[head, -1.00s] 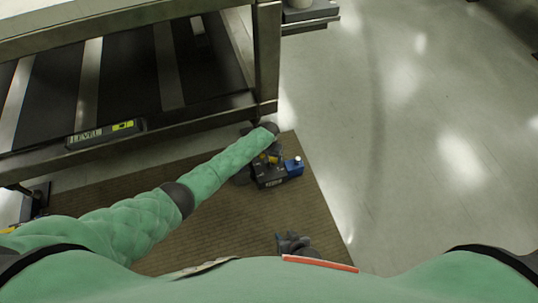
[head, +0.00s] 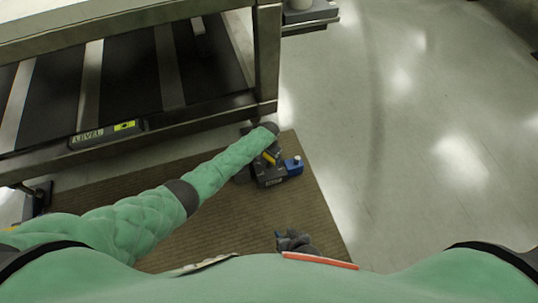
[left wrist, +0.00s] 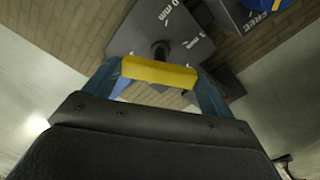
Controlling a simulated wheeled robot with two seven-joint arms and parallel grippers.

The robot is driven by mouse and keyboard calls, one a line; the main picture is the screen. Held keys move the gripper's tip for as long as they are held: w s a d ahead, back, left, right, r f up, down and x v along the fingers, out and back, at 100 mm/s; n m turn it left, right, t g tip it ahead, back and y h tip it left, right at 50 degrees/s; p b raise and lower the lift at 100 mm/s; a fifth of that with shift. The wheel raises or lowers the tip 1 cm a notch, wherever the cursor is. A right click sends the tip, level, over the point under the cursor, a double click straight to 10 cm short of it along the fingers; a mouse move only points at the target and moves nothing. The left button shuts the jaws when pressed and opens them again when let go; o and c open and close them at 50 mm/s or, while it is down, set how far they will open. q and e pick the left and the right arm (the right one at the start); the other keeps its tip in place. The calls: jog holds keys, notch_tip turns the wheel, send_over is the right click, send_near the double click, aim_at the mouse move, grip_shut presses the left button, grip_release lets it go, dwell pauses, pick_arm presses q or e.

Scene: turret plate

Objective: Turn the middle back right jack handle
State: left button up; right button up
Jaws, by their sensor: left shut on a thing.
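The jack (head: 270,176) is a dark grey block on the brown mat, by the table's right leg. A blue part with a pale knob (head: 294,166) sits on its right side. Its yellow handle (head: 271,157) shows just below the end of my left arm. In the left wrist view the yellow handle (left wrist: 160,72) lies crosswise between the blue fingers of my left gripper (left wrist: 157,82), which is shut on it. Scale marks show on the dark jack plate (left wrist: 165,25) behind it. My right gripper (head: 294,241) is low, apart from the jack; its fingers are unclear.
A metal table frame (head: 268,60) stands above and left of the jack. A level display (head: 108,134) is on its lower rail. The brown mat (head: 230,225) is clear around my right gripper. The glossy floor (head: 430,150) to the right is open.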

pick_arm(q)
jog(key=shift+s+f, duration=0.1)
jog(key=o, duration=0.9)
jog(key=shift+c, duration=0.2)
